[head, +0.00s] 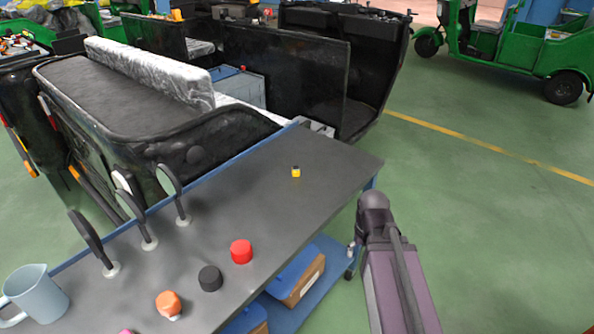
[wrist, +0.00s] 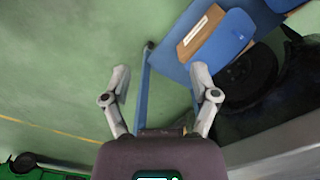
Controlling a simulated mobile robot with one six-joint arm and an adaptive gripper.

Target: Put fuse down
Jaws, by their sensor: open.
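A small yellow and black block, which looks like the fuse (head: 296,171), sits on the dark tabletop (head: 262,183) near its far right part. It is too small to make out its details. My gripper (wrist: 161,70) is open in the wrist view, with nothing between its fingers. In the head view my arm is to the right of the table, off its edge, and the gripper's fingers cannot be made out there. The fuse does not show in the wrist view, and the gripper is apart from it.
A red cap (head: 241,251), a black cap (head: 210,278), an orange cap (head: 168,304), several round mirrors (head: 168,180) on stands and a mug (head: 36,293) are on the table. A rickshaw body (head: 215,130) stands behind.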

